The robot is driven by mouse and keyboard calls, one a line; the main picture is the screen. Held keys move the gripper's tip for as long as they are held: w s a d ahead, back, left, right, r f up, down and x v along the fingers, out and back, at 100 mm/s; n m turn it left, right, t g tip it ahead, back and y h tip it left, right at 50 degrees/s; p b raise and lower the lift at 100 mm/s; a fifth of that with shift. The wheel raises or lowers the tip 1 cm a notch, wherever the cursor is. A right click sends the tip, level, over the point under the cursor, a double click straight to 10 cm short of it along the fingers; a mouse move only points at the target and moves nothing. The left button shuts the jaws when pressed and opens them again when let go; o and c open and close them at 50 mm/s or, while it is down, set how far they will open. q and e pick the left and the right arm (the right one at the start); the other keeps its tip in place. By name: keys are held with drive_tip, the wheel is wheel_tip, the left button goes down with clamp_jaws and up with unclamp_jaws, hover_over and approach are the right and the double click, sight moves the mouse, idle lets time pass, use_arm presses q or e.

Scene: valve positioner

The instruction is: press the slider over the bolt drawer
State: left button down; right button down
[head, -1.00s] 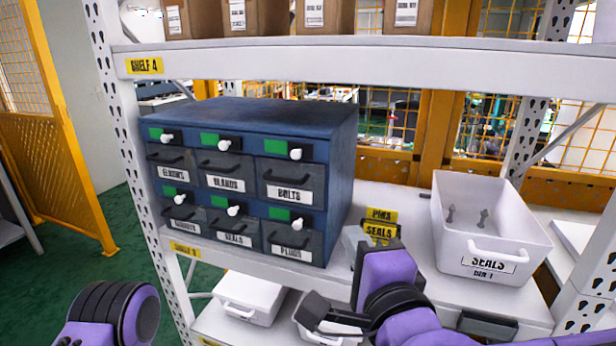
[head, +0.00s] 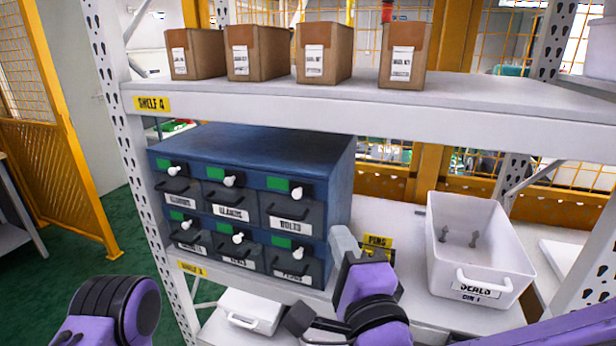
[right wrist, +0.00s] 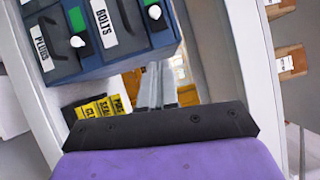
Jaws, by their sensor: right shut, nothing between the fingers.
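The blue drawer cabinet (head: 300,145) stands on the middle shelf. Its bolt drawer (head: 272,212), labelled BOLTS, is top right and closed. Above it is the slider, a white knob (head: 297,192) beside a green strip; the knob is at the strip's right end. In the right wrist view, the BOLTS label (right wrist: 103,15) and white knob (right wrist: 154,12) are at the top. My right gripper (head: 343,238) is shut and empty, right of the cabinet and lower than the slider. Its fingers (right wrist: 157,85) point toward the cabinet's side edge, apart from the knob. My left gripper is out of view.
Other drawers have similar knobs. The upper shelf (head: 400,102) with cardboard boxes (head: 322,55) overhangs the cabinet. A rack post (head: 118,120) stands left.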

sight(303, 190)
drive_tip(key=shift+y, duration=0.3)
drive_tip(key=w+a+p, duration=0.1)
drive_tip(key=w, duration=0.1)
drive_tip(key=w+a+p, duration=0.1)
drive_tip(key=w+p, duration=0.1)
drive_tip(key=w+a+r+p, duration=0.1)
drive_tip(key=w+a+p, duration=0.1)
drive_tip(key=w, duration=0.1)
drive_tip(key=shift+w, duration=0.1)
drive_tip(key=shift+a+r+p, duration=0.1)
drive_tip(key=shift+a+p, duration=0.2)
drive_tip(key=shift+a, duration=0.2)
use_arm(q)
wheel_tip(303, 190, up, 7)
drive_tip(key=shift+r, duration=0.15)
use_arm(e)
drive_tip(key=shift+w+d, duration=0.1)
